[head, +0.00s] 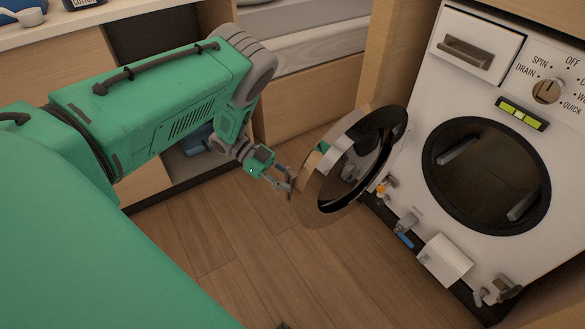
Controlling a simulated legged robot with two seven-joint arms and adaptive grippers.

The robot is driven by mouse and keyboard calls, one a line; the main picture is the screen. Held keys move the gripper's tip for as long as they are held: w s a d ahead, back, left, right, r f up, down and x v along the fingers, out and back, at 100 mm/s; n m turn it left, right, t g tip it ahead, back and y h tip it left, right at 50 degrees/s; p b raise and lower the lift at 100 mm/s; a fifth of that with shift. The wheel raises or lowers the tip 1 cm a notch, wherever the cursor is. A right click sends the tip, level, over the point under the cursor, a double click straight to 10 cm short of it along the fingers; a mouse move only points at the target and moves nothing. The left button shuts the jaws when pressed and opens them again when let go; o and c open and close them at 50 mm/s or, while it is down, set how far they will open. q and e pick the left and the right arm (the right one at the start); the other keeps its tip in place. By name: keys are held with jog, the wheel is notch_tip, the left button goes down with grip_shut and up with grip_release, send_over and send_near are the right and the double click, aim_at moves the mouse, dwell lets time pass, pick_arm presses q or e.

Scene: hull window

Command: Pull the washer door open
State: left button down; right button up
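The white washer (408,140) stands at the right. Its round door (318,196), with a metallic rim and dark glass, is swung wide open to the left, away from the dark round drum opening (487,176). My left arm comes in from the left, and my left gripper (288,181) is at the door's outer left edge, at or very close to the rim. The fingertips are small and partly merge with the rim, so I cannot tell whether they grip it. My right gripper is not in view.
The washer's dial (546,91), detergent drawer (466,52) and lower valves (405,226) face the room. Wooden cabinets (318,97) stand behind my arm. The wooden floor (290,268) below the door is clear.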

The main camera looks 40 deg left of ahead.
pick_arm(q)
jog(key=shift+s+a+f, duration=0.1)
jog(key=shift+s+a, duration=0.05)
jog(key=shift+a, duration=0.1)
jog(key=shift+d, duration=0.2)
jog(key=c, duration=1.6)
grip_release()
jog(key=shift+d, duration=0.15)
jog(key=shift+o, duration=0.2)
jog(key=shift+a, duration=0.45)
jog(key=v, duration=1.1)
jog(key=shift+a+r, duration=0.15)
jog(key=shift+r, duration=0.05)
